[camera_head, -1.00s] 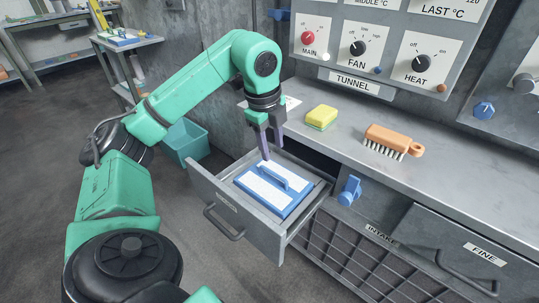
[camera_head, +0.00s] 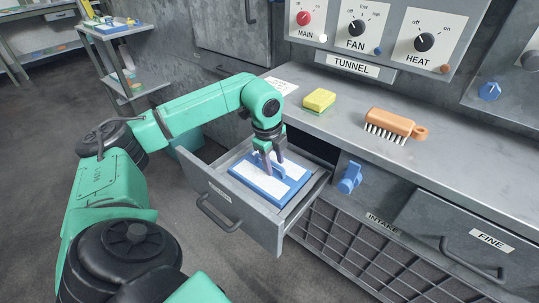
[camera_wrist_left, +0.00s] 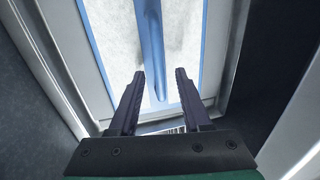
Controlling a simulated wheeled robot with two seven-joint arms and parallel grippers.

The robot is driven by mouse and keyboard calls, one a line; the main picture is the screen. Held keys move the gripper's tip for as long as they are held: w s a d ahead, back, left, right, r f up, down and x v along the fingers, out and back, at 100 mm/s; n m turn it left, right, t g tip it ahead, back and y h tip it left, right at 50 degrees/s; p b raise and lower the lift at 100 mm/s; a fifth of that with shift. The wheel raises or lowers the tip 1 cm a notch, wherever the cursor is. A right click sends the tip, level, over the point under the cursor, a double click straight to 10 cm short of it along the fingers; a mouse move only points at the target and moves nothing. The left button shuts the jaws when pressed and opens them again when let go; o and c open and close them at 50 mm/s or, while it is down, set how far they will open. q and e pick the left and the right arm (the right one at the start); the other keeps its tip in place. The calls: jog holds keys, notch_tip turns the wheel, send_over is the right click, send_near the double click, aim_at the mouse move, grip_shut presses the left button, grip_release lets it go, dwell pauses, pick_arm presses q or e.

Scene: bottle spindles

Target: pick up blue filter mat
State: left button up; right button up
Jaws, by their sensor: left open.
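The blue filter mat (camera_head: 258,184) is a flat blue frame with white panels and a raised blue handle bar along its middle. It lies in the pulled-out grey drawer (camera_head: 237,208). My left gripper (camera_head: 269,166) points down over the mat at its handle, open. In the left wrist view the mat (camera_wrist_left: 101,50) fills the upper middle, and the blue handle (camera_wrist_left: 150,60) runs down between the open fingers of my left gripper (camera_wrist_left: 158,80). I cannot tell whether the fingers touch the mat. My right gripper is not in view.
A yellow-green sponge (camera_head: 319,100) and an orange brush (camera_head: 393,125) lie on the grey counter (camera_head: 345,127) behind the drawer. The drawer walls stand close around the mat.

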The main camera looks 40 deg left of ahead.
pick_arm(q)
jog(key=shift+r, duration=0.1)
grip_shut()
dwell(1.2)
